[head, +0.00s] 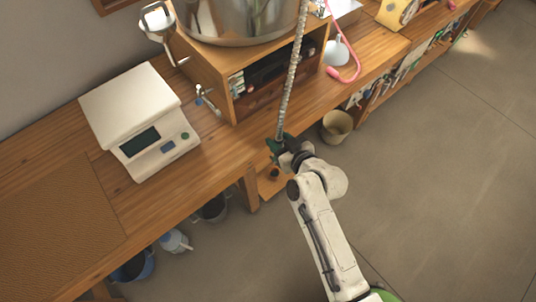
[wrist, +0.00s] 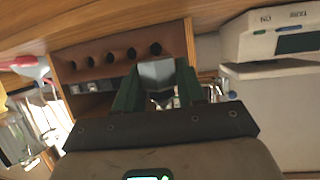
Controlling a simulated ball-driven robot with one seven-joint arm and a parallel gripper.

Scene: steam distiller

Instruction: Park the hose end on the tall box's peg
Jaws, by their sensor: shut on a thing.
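My gripper (head: 275,146) has green fingers and is just off the bench's front edge in the head view. It is shut on the lower end of a braided grey hose (head: 291,80), which rises from it past the steel pot. In the wrist view my gripper (wrist: 157,92) has a grey, metal-looking hose end (wrist: 157,72) between its green fingers. A wooden box (head: 228,100) stands on the bench under the pot. I cannot make out a peg on it for sure. A small dark knob (head: 273,174) shows on wood below my gripper.
A white scale (head: 145,115) stands on the bench left of the box. The steel pot (head: 235,15) sits on the box. A pink tube (head: 355,62) and white jug (head: 336,52) lie to the right. A beige bucket (head: 337,126) stands below the bench edge. Open floor lies right.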

